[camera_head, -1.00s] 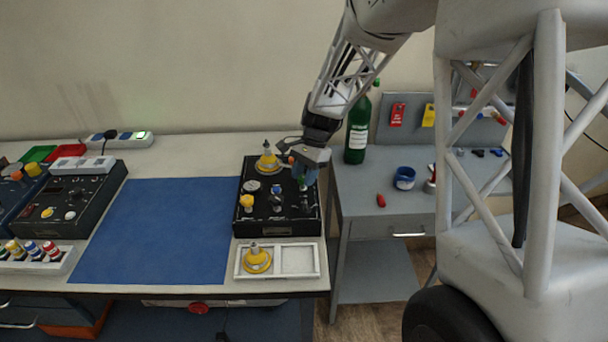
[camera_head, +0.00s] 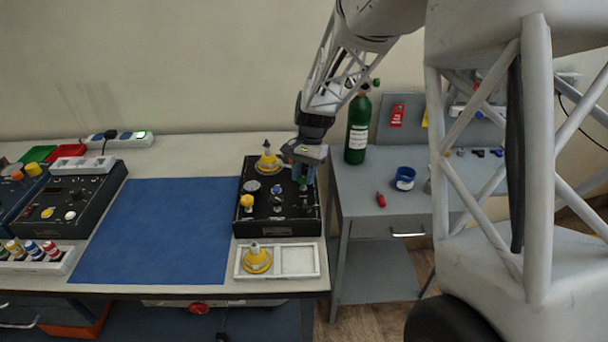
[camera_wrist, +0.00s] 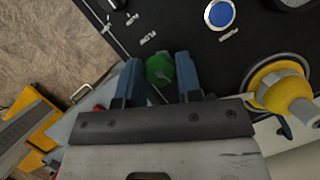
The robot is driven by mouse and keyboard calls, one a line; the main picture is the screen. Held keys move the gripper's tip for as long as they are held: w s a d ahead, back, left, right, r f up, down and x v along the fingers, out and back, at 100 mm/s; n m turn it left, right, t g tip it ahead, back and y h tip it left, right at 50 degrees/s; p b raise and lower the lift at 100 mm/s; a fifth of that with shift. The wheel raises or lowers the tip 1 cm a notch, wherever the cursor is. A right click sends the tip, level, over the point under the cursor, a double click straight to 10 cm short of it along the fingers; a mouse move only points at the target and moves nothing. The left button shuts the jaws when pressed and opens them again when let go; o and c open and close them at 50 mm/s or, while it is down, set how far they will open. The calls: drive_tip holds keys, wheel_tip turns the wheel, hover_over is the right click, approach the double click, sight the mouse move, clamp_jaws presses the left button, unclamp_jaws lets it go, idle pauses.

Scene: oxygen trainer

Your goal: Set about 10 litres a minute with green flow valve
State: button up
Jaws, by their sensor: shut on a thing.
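The green flow valve (camera_wrist: 160,69) is a small round green knob on the black panel. In the wrist view it sits between the blue fingers of my gripper (camera_wrist: 160,80), which is shut on it. In the head view my gripper (camera_head: 303,180) points down over the right side of the black trainer box (camera_head: 262,226), and the knob is mostly hidden by it.
A blue button (camera_wrist: 220,14) and a yellow knob (camera_wrist: 292,100) are near my gripper. A yellow fitting (camera_head: 268,163) stands at the box's back, and a white tray (camera_head: 238,265) lies in front. A green bottle (camera_head: 358,130) stands right of my arm. The blue mat (camera_head: 155,230) is clear.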

drive_tip(key=n+h, duration=0.2)
drive_tip(key=n, duration=0.3)
drive_tip(key=shift+a, duration=0.1)
idle(0.3)
drive_tip(key=o, duration=0.9)
drive_tip(key=shift+o, duration=0.2)
drive_tip(key=v, duration=0.7)
drive_tip(key=shift+w+r, duration=0.25)
drive_tip(key=shift+r, duration=0.1)
